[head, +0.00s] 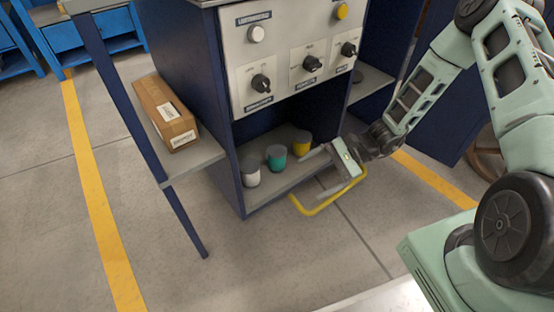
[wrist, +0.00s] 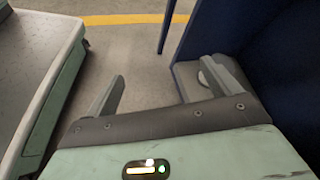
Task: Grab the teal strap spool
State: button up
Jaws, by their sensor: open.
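The teal strap spool (head: 276,161) stands upright on the low shelf of the dark blue cabinet, with a grey top. It is between a white spool (head: 251,176) on its left and a yellow spool (head: 302,146) on its right. My gripper (head: 316,170) is open and empty at the shelf's front right, to the right of the teal spool and apart from it. In the wrist view my gripper (wrist: 153,77) has its fingers spread over floor. A pale round thing (wrist: 205,78) shows partly behind the right finger; I cannot tell which. No teal shows there.
The shelf (head: 287,178) sits under a panel with knobs (head: 290,62) and between cabinet walls. A yellow bar (head: 318,209) loops low in front of it. A cardboard box (head: 165,113) lies on a side shelf at left. The floor in front is clear.

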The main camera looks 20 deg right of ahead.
jog(key=w+f+m+t+y, duration=0.2)
jog(key=w+f+m+t, duration=0.3)
jog(key=f+m+t, duration=0.15)
jog(key=m+t+h, duration=0.5)
jog(key=m+t, duration=0.3)
jog(key=m, duration=0.2)
send_near(285, 158)
jog(key=b+x, duration=0.6)
jog(key=x, duration=0.4)
jog(key=shift+f, duration=0.1)
jog(key=shift+w+a+f+b, duration=0.2)
jog(key=shift+w+a+b, duration=0.15)
jog(key=shift+b, duration=0.25)
jog(key=b+x, duration=0.3)
jog(key=x, duration=0.1)
jog(key=shift+w+r, duration=0.1)
jog(key=shift+w, duration=0.05)
jog(key=c, duration=1.2)
jog(key=shift+r, duration=0.1)
jog(key=shift+r, duration=0.1)
